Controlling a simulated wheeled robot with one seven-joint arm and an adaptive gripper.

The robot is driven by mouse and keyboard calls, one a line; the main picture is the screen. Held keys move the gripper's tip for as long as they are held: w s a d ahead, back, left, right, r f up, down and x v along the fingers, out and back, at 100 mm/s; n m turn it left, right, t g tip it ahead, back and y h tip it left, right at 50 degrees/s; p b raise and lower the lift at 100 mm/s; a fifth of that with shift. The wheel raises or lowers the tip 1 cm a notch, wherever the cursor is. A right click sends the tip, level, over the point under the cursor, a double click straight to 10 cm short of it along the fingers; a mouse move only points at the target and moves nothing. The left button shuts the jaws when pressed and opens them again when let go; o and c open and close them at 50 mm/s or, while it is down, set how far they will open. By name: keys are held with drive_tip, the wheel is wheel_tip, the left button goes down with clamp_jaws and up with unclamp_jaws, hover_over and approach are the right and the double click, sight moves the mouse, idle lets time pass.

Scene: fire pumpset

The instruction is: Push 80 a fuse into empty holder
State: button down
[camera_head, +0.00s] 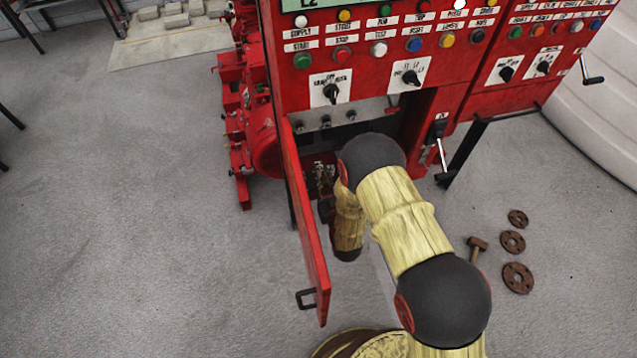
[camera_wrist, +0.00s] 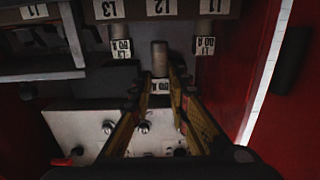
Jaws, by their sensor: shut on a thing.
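In the wrist view, my gripper (camera_wrist: 157,82) reaches into the cabinet with its two fingers around the middle fuse (camera_wrist: 159,58). The fuse is a grey cylinder with a white 80 A label near the fingertips. It lines up below the L2 label (camera_wrist: 162,6). I cannot tell whether it is seated or still apart from the holder. Two more 80 A labelled parts show on the left (camera_wrist: 122,47), under L3, and on the right (camera_wrist: 205,45), under L1. In the head view, my arm hides most of the fuse area.
The red cabinet door (camera_head: 305,225) stands open left of my arm. The red control panel (camera_head: 370,55) with buttons and knobs is above. A hammer (camera_head: 477,244) and round flanges (camera_head: 513,241) lie on the floor at right. A barrel (camera_head: 335,345) stands at the bottom.

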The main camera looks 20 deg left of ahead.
drive_tip(key=shift+w+a+f, duration=0.15)
drive_tip(key=shift+a+f, duration=0.15)
drive_tip(key=shift+f, duration=0.1)
drive_tip(key=f, duration=0.1)
drive_tip(key=f+b, duration=0.1)
drive_tip(key=f, duration=0.1)
drive_tip(key=shift+w+a+f+b, duration=0.2)
drive_tip(key=shift+a+f+b, duration=0.05)
drive_tip(key=shift+f+b, duration=0.15)
drive_tip(key=shift+r, duration=0.15)
drive_tip(key=c, duration=2)
unclamp_jaws()
drive_tip(key=p+v, duration=0.3)
drive_tip(key=v, duration=0.9)
drive_tip(key=shift+p, duration=0.3)
